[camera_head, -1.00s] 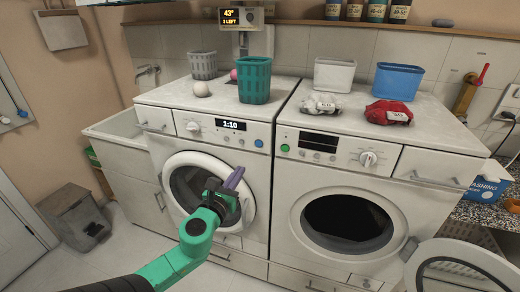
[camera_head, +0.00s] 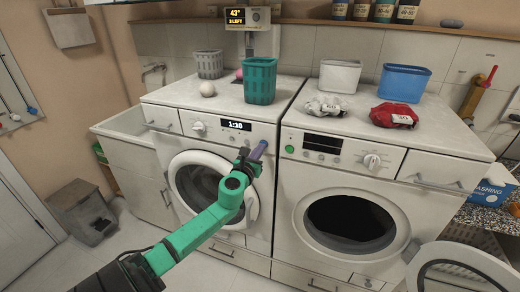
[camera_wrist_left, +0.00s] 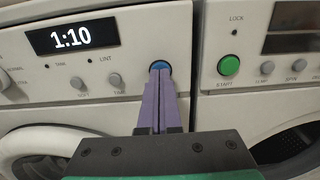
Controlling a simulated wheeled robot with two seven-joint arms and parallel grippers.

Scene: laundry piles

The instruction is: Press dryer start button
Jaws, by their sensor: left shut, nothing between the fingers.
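My left gripper (camera_head: 261,147) is shut, with its purple fingers pressed together and nothing between them. It is in front of the left machine (camera_head: 232,136), whose panel shows 1:10 and a LINT label. In the left wrist view the fingertips (camera_wrist_left: 160,72) overlap the lower edge of a blue button (camera_wrist_left: 160,64) on that panel. I cannot tell whether they touch it. In the head view the gripper hides that button. The right machine (camera_head: 320,170) has a green START button (camera_wrist_left: 228,66), to the right of the fingers. My right gripper is not in view.
The right machine's round door (camera_head: 462,262) hangs open at the lower right. A grey bin (camera_head: 85,212) stands on the floor at left.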

